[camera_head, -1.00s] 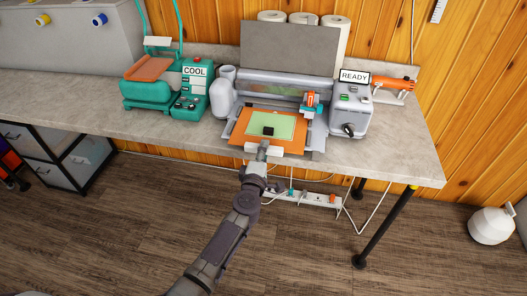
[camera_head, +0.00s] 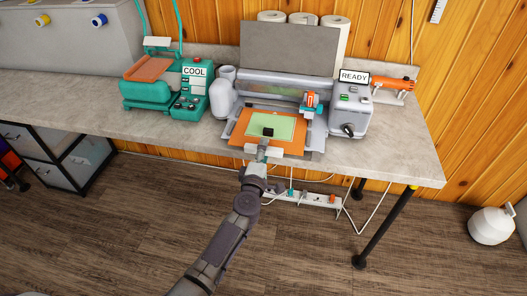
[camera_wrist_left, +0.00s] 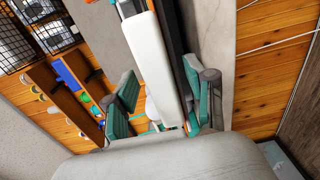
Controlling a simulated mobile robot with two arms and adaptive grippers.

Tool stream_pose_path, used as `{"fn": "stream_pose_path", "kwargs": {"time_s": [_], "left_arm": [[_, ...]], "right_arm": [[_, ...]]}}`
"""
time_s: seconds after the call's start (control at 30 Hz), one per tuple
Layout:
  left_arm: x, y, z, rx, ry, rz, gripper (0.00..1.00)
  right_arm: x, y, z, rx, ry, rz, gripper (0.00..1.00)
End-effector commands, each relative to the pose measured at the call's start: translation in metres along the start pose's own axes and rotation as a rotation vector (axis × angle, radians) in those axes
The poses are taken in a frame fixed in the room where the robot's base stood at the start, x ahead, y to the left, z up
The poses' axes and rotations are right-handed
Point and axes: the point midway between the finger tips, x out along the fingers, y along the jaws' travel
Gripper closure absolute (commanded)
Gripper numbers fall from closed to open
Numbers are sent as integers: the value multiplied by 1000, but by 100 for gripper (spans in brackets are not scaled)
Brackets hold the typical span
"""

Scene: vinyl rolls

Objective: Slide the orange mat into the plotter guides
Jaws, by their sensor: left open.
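The orange mat (camera_head: 236,138) lies flat on the front bed of the grey plotter (camera_head: 262,90), between its side parts. A light green sheet (camera_head: 285,127) with a small black piece lies on it. A white bar (camera_head: 274,152) sits at the mat's front edge. It shows large in the left wrist view (camera_wrist_left: 152,65). My left gripper (camera_head: 262,157) is open just in front of this bar. In the wrist view its teal fingers (camera_wrist_left: 158,100) stand apart on both sides of the bar; contact cannot be told. My right gripper is out of view.
A teal heat press (camera_head: 150,90) with a COOL sign stands left on the grey bench (camera_head: 60,100). A grey box (camera_head: 350,108) with a READY sign stands right of the plotter. A power strip (camera_head: 310,199) hangs below the bench edge. The floor in front is clear.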

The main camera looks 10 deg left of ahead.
Motion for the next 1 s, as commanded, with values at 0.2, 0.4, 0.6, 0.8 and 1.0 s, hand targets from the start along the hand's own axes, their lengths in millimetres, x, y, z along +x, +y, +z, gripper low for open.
{"fn": "stream_pose_path", "kwargs": {"time_s": [0.2, 0.4, 0.6, 0.8, 1.0], "left_arm": [[0, 0, 0, 0, 0, 0, 45], [-1, 0, 0, 0, 0, 0, 45], [-9, 0, 0, 1, 0, 0, 45], [-17, 0, 0, 0, 0, 0, 45], [-25, 0, 0, 1, 0, 0, 45]], "right_arm": [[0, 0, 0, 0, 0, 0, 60], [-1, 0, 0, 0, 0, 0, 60], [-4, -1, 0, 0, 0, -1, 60], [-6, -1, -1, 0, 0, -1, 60], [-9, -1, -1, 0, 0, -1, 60]]}}
